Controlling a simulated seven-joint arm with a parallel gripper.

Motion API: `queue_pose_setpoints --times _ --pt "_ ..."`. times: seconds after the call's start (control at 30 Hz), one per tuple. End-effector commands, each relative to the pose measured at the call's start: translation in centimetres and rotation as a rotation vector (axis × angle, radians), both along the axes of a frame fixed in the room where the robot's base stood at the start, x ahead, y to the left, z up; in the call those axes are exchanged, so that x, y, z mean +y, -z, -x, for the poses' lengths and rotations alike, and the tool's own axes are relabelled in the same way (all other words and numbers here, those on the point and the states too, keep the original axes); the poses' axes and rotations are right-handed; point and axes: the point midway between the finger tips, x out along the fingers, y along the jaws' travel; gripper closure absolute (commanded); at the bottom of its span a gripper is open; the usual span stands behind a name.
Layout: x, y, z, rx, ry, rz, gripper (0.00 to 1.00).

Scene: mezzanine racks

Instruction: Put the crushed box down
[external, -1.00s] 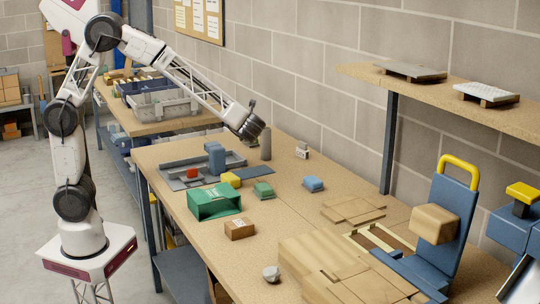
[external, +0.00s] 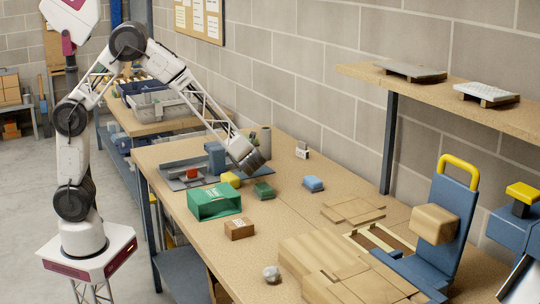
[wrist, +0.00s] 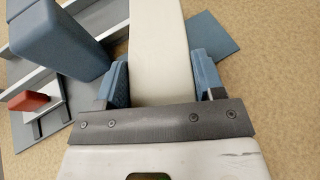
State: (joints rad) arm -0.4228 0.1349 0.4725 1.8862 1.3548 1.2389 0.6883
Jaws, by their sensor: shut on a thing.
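My gripper (external: 253,163) is low over the far part of the workbench, beside the blue-grey upright block (external: 215,158). In the wrist view my gripper's two blue fingers (wrist: 160,85) are shut on a long, pale cream, box-shaped thing (wrist: 159,40), which I take to be the crushed box. It runs out of the top of the wrist view, so its far end is hidden. No dents show on the visible face. In the external view my wrist hides it, and I cannot tell whether it touches the bench.
A grey tray (external: 172,184) with a red block (external: 192,173) lies left of my gripper. A grey cylinder (external: 265,142) stands behind.

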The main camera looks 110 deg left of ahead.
Motion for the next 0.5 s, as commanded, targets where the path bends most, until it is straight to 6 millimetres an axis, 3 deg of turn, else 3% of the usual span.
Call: queue_pose_setpoints --times 0.27,0.5 --pt "0.3 0.0 -0.4 0.0 0.0 0.0 0.65" --pt "1.8 0.3 -2.4 0.0 0.0 0.0 0.65"
